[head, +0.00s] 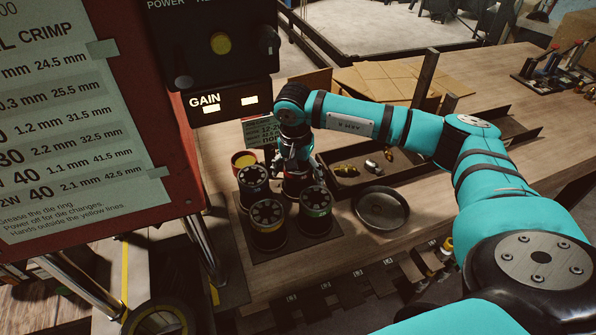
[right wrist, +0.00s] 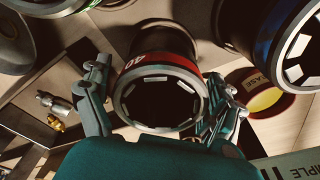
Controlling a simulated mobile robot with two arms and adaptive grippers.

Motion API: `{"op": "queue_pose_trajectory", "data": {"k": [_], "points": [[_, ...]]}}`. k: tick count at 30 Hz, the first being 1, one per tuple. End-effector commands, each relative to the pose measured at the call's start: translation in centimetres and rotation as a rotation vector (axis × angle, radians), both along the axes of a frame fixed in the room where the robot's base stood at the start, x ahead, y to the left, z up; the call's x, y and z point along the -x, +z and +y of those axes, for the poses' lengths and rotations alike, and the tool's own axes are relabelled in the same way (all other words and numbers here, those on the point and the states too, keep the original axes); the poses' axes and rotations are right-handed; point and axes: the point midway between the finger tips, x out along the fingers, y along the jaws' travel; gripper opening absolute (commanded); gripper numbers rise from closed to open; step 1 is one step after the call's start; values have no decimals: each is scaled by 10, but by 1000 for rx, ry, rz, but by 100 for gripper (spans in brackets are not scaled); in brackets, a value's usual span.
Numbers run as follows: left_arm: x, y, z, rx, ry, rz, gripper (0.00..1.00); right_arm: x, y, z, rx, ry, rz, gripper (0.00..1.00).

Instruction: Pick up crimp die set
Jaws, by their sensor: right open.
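Several dark cylindrical crimp die sets with coloured bands stand upright on a dark mat (head: 285,254). They are a blue-banded set (head: 253,180), a yellow-banded set (head: 268,230), a green-banded set (head: 315,211) and a red-banded set (head: 292,187), which is partly hidden behind the others. My right gripper (head: 292,162) points down over the red-banded set. In the right wrist view, the open fingers (right wrist: 164,92) stand on either side of this red-banded set (right wrist: 158,75), whose band reads 40. Whether they touch it is unclear. My left gripper is out of view.
A red grease tin (head: 244,160) stands close behind the blue-banded set. A round metal dish (head: 382,210) and a tray (head: 395,172) with several fittings lie to the right. The red crimper (head: 190,165) and its control box (head: 215,50) rise at left.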

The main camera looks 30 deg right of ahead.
Motion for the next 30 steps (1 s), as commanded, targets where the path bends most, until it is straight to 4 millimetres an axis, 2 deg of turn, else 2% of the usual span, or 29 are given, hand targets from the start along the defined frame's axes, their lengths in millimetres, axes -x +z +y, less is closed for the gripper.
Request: {"op": "queue_pose_trajectory", "data": {"k": [3, 9, 27, 30], "points": [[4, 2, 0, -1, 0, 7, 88, 0, -6, -1, 0, 0, 1, 91], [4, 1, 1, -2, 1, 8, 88, 0, -7, -1, 0, 0, 0, 90], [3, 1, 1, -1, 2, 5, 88, -1, -6, -1, -1, 0, -1, 11], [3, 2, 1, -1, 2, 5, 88, -1, -5, -1, -1, -1, -4, 9]]}}
